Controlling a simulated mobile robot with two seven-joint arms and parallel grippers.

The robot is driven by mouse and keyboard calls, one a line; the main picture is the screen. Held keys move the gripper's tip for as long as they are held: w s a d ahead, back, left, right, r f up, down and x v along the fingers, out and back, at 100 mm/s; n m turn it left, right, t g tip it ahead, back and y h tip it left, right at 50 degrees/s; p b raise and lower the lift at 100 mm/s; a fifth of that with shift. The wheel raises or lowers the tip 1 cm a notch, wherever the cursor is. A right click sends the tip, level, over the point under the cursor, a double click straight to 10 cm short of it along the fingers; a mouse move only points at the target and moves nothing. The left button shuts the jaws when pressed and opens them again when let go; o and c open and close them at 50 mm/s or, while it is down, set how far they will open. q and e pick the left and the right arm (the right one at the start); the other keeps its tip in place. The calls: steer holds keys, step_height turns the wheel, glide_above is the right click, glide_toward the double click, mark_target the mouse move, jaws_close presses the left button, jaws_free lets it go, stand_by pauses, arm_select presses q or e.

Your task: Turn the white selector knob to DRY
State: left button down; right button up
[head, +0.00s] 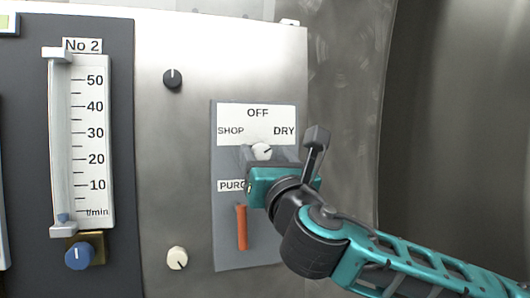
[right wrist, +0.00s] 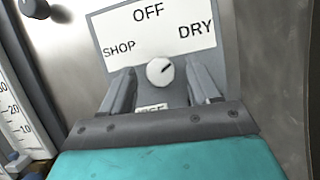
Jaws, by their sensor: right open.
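The white selector knob (head: 262,151) sits on a grey panel under a label plate (head: 257,124) reading SHOP, OFF and DRY. It also shows in the right wrist view (right wrist: 160,72), where its dark pointer line slants up and right, toward DRY. My right gripper (head: 268,160) is at the panel, just below the knob. In the right wrist view its open fingers (right wrist: 161,82) stand one on each side of the knob, with visible gaps. I cannot tell how deep the fingertips reach. My left gripper is not in view.
Below the knob are a partly hidden PURGE-like label (head: 231,186) and an orange lever (head: 241,227). A black knob (head: 172,78) and a cream knob (head: 177,258) sit to the left. A flow gauge (head: 82,140) with a blue knob (head: 78,256) stands further left.

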steer(key=shift+w+a+r, duration=0.1)
steer(key=shift+w+r, duration=0.05)
steer(key=shift+w, duration=0.2)
steer(key=c, duration=1)
